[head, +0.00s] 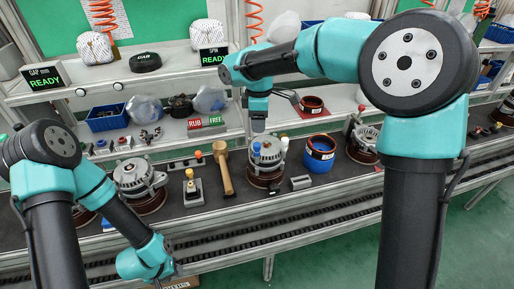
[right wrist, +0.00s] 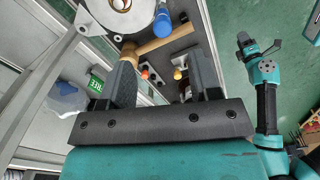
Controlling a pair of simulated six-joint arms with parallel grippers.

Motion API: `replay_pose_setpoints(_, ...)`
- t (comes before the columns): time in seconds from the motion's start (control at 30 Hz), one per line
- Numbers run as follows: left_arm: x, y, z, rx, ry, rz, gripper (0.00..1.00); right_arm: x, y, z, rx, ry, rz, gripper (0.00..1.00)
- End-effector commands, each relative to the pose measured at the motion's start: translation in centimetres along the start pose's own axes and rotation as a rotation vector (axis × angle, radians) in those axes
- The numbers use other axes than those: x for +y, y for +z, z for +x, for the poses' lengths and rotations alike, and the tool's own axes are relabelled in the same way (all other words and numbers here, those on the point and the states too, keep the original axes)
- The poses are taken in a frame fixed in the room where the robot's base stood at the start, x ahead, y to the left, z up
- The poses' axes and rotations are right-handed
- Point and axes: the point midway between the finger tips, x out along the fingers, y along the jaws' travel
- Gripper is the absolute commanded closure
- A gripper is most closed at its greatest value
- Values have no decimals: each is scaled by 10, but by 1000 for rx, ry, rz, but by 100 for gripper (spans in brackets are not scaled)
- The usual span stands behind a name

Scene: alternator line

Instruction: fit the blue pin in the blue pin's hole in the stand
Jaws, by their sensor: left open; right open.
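A blue pin (head: 256,148) stands at an alternator (head: 267,158) in the middle of the bench; a blue cylinder, the pin, also shows in the right wrist view (right wrist: 162,22). My right gripper (head: 258,122) points down above it, its jaws apart and empty; in the right wrist view the gap between the fingers (right wrist: 163,58) lies below the pin. A low grey stand (head: 185,164) with an orange knob lies left of the mallet. A small block with a yellow-topped pin (head: 191,176) stands in front of it. My left gripper (head: 165,281) is low at the front left, open, its fingers barely seen.
A wooden mallet (head: 224,172) lies left of the middle alternator; its handle crosses the right wrist view (right wrist: 168,40). A blue-and-brown tub (head: 319,155) and a grey block (head: 301,183) are to the right. Another alternator (head: 138,175) stands at left. The conveyor runs along the front.

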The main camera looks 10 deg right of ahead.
Motion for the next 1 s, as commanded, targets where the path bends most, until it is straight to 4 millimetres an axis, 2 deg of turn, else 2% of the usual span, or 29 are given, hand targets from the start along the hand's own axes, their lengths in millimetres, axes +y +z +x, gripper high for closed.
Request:
replay_pose_setpoints(0.2, 0, 0, 0, 0, 0, 0, 57, 0, 0, 39, -2, -3, 1, 43)
replay_pose_setpoints(0.4, 0, 0, 0, 0, 0, 0, 57, 0, 0, 64, 0, -1, 1, 43)
replay_pose_setpoints(0.83, 0, 0, 0, 0, 0, 0, 57, 0, 0, 69, 0, 0, 1, 43)
replay_pose_setpoints(1.0, 0, 0, 0, 0, 0, 0, 57, -2, -2, 85, -1, -2, 1, 43)
